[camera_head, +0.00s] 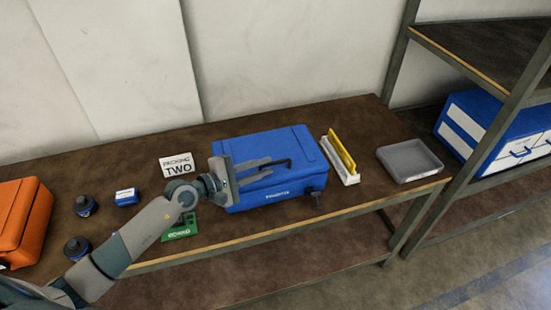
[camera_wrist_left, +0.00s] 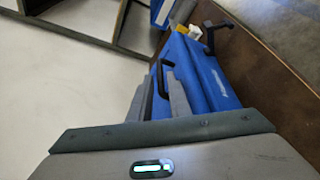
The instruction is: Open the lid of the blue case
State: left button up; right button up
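The blue case (camera_head: 315,172) lies on the brown bench with its lid closed. A black handle (camera_head: 290,163) is on the lid; it also shows in the wrist view (camera_wrist_left: 162,72). My left gripper (camera_head: 270,167) is over the lid, pointing right, its two fingers apart. In the wrist view the handle shows between the open fingers (camera_wrist_left: 163,88); whether they touch it I cannot tell. My right gripper is not in view.
An orange case (camera_head: 22,215), dark bottles (camera_head: 85,205), a small blue box (camera_head: 126,196), a white sign (camera_head: 175,163) and a green card (camera_head: 182,229) lie left. A yellow-and-white holder (camera_head: 342,158) and grey tray (camera_head: 408,160) stand right. A shelf rack (camera_head: 480,40) is beyond.

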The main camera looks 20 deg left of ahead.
aim_at(276, 163)
pick_arm(q)
jog(key=shift+p+x, duration=0.45)
jog(key=shift+x, duration=2.1)
grip_shut()
